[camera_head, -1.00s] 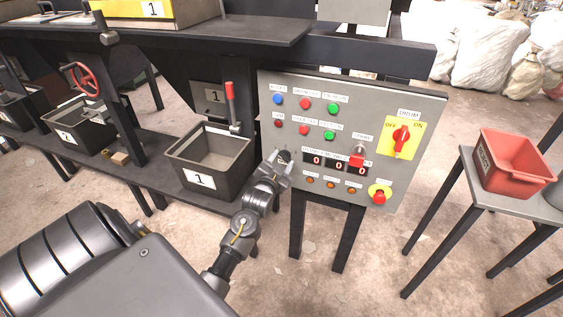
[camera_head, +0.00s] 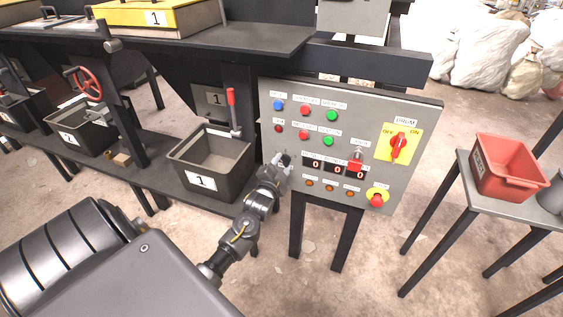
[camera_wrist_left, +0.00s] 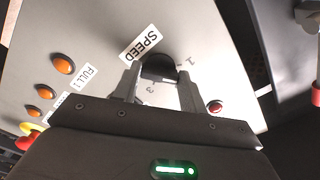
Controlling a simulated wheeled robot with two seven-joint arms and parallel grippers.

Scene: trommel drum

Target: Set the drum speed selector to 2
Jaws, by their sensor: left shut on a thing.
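The drum speed selector (camera_wrist_left: 158,68) is a black knob beside a "SPEED" label in the left wrist view. The digits 1 and 3 show on the panel by it; the 2 and the knob's pointer cannot be made out. My left gripper (camera_wrist_left: 157,90) has its fingers on either side of the knob and is shut on it. In the head view, my left gripper (camera_head: 281,164) is at the lower left of the grey control panel (camera_head: 377,103) and hides most of the selector. My right gripper is not in view.
The panel also carries a red DRUM switch (camera_head: 398,145) on a yellow plate, coloured lamps, a counter (camera_head: 337,169) reading 0 0 0, and a red stop button (camera_head: 377,200). A black bin marked 1 (camera_head: 238,183) stands close left. A red tub (camera_head: 512,180) sits on a table at right.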

